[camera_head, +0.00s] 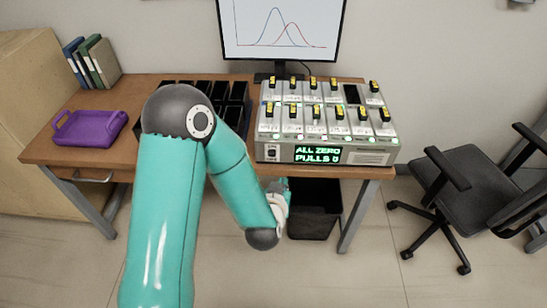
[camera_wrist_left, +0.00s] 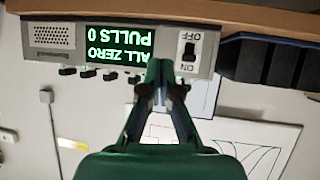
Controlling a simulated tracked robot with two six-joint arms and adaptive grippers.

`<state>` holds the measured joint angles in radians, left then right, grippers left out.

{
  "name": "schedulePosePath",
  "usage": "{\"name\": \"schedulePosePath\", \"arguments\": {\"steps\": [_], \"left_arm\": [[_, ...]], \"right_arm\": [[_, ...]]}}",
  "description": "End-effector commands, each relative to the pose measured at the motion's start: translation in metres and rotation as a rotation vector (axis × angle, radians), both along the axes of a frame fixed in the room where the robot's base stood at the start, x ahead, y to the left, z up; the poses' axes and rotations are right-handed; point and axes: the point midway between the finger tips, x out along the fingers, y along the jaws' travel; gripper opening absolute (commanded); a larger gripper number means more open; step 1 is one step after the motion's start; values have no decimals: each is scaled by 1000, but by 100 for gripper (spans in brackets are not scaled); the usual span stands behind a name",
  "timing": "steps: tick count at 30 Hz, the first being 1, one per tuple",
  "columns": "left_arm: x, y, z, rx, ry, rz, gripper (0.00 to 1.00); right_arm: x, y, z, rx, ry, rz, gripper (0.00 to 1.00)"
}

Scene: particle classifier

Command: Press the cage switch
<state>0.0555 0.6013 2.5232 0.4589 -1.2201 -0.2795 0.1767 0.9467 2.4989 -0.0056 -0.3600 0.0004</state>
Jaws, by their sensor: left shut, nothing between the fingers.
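A grey box (camera_head: 330,150) stands at the right of the desk. Its front carries a small black-and-white rocker switch (camera_head: 271,153) marked ON and OFF, at the left end. The switch also shows upside down in the left wrist view (camera_wrist_left: 189,52); I cannot tell which way it is set. My left gripper (camera_head: 283,186) is below the box front, partly hidden by its wrist. In the left wrist view its fingertips (camera_wrist_left: 160,72) are shut and empty, just beside the switch in the picture; the gap in depth is unclear. My right gripper is not in view.
The box's green display (camera_head: 318,154) reads "ALL ZERO PULLS 0". Several yellow-topped units stand on the box. Black bins (camera_head: 237,94) stand left of it, and a purple tray (camera_head: 90,131) lies farther left. A black waste bin (camera_head: 314,222) is under the desk.

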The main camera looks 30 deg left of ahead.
Motion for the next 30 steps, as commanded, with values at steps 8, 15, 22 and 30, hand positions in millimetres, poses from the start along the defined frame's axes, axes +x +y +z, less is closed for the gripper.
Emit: {"name": "schedulePosePath", "arguments": {"steps": [8,15,22,30], "left_arm": [[1,39,66,171,-187,149,0],[1,39,66,172,-187,150,0],[8,44,64,170,-185,150,0],[44,68,54,170,-184,154,0]], "right_arm": [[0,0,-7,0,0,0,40],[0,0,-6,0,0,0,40],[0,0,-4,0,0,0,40],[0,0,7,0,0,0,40]]}}
